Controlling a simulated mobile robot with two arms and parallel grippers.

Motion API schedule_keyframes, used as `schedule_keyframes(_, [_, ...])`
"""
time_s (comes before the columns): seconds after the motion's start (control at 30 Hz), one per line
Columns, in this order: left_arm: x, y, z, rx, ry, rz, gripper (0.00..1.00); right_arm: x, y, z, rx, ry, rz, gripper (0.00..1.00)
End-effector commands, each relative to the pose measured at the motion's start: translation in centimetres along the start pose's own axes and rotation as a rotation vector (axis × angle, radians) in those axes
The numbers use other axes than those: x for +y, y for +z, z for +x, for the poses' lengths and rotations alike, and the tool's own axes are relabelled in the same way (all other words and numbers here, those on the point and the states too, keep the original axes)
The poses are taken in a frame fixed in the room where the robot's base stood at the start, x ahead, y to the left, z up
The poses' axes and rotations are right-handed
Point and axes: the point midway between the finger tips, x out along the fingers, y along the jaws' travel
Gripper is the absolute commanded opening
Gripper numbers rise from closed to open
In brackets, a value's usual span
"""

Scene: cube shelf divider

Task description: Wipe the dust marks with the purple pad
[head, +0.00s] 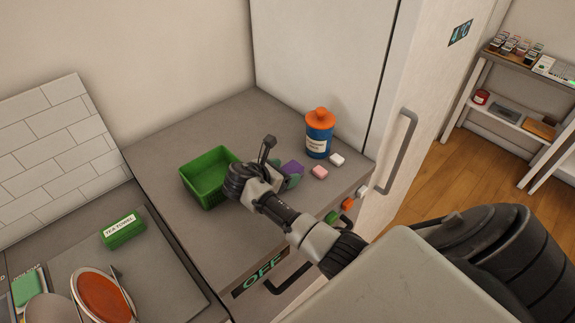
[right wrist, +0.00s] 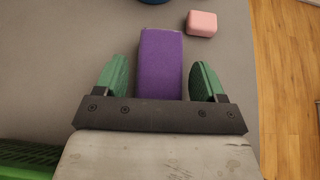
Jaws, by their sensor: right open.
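The purple pad (head: 293,167) lies on the grey counter top (head: 245,115), partly hidden behind my right gripper (head: 285,174). In the right wrist view the pad (right wrist: 160,50) sits between the two green-faced fingers of the right gripper (right wrist: 160,80), with a gap on each side. The fingers are open and hold nothing. The near end of the pad reaches toward the gripper's palm bar. I cannot make out any dust marks. My left gripper is not in view.
A green basket (head: 199,188) stands left of the gripper. A blue bottle with an orange lid (head: 319,138), a pink block (head: 320,172) and a white block (head: 337,159) are close by on the right. A tall white cabinet (head: 325,60) borders the counter.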

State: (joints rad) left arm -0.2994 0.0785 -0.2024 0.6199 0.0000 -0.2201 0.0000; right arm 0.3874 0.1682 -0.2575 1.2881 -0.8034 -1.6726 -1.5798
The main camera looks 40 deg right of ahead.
Motion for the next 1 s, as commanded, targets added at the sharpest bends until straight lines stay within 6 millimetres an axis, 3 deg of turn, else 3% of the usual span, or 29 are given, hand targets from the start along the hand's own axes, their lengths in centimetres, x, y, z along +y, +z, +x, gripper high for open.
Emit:
schedule_keyframes(0.03, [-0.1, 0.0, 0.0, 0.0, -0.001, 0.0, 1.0, 0.0, 0.0, 0.0, 0.0, 0.0, 0.0, 0.69])
schedule_keyframes(0.33, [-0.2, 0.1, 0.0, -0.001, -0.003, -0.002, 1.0, 0.0, 0.0, 0.0, 0.0, 0.0, 0.0, 0.24])
schedule_keyframes(0.63, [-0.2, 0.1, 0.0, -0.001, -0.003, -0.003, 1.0, 0.0, 0.3, -0.2, -0.001, 0.001, 0.001, 0.24])
schedule_keyframes(1.0, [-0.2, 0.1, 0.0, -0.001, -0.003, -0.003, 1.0, 0.0, 2.2, -1.3, -0.001, 0.001, 0.002, 0.24])
